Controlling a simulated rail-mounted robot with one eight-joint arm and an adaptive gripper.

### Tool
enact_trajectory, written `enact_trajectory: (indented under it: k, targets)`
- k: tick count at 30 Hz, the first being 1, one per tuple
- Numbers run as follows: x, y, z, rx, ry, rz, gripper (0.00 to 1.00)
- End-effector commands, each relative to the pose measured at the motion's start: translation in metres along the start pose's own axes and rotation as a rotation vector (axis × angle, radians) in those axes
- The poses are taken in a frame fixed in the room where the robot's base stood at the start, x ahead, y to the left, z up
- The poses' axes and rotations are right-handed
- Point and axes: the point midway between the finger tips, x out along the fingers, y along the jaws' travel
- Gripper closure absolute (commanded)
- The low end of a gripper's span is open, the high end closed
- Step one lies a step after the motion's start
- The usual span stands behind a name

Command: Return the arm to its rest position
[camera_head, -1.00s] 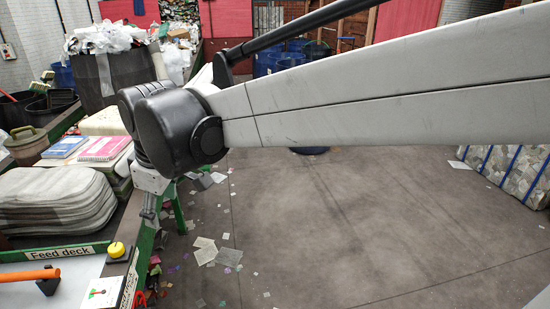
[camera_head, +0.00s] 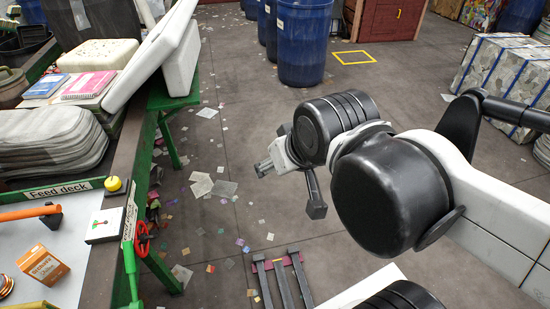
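My arm reaches in from the right edge of the picture, bent at a large black joint. My gripper (camera_head: 289,187) hangs over the open floor, right of the feed deck and clear of it. Its two fingers stand apart, one towards the left and one pointing down. Nothing shows between them, so it looks open and empty.
The feed deck (camera_head: 75,185) runs along the left. Blue barrels (camera_head: 303,40) stand at the back. A wrapped bale (camera_head: 500,75) stands back right.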

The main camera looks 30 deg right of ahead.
Motion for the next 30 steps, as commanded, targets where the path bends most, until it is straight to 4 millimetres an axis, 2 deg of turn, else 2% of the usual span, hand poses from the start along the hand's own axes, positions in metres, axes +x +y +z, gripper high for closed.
enact_trajectory:
  k: [11, 14, 24, 30]
  targets:
    - [0.005, 0.0, 0.003, -0.001, 0.0, 0.0, 0.49]
    - [0.015, 0.0, 0.01, -0.002, 0.0, 0.0, 0.49]
    - [0.069, 0.0, 0.049, -0.002, 0.0, 0.0, 0.49]
    - [0.077, 0.0, 0.055, -0.002, 0.0, 0.0, 0.49]
